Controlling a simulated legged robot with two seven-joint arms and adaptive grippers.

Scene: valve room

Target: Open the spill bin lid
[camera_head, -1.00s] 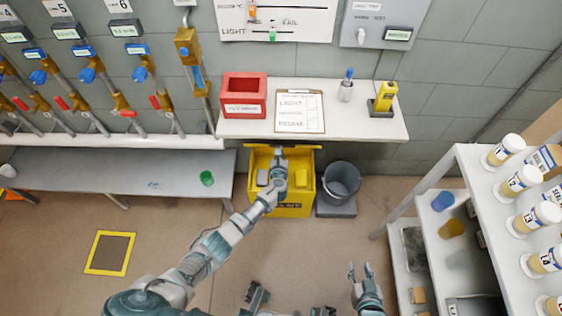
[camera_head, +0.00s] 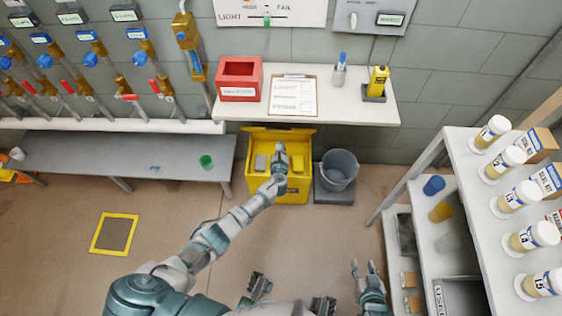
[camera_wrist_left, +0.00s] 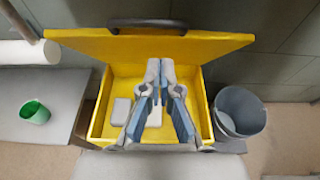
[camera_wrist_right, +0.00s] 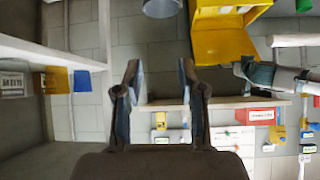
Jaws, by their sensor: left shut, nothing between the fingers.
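The yellow spill bin (camera_head: 292,196) stands on the floor under the white shelf. Its lid (camera_head: 290,135) is raised at the back. In the left wrist view the lid (camera_wrist_left: 215,45) leans up behind the bin opening, with a dark handle at its top edge, and pale blocks lie inside the bin (camera_wrist_left: 101,118). My left gripper (camera_head: 280,150) is shut and empty over the opening; its fingers (camera_wrist_left: 160,68) show apart from the lid's handle. My right gripper (camera_head: 364,265) is open and empty, low at the right; it also shows in its wrist view (camera_wrist_right: 158,72).
A grey bucket (camera_head: 339,168) stands right beside the bin. The white shelf (camera_head: 345,112) overhangs the bin, holding a red box (camera_head: 240,92) and a clipboard (camera_head: 293,97). A grey bench (camera_head: 100,158) is at the left, a rack with jars (camera_head: 480,190) at the right.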

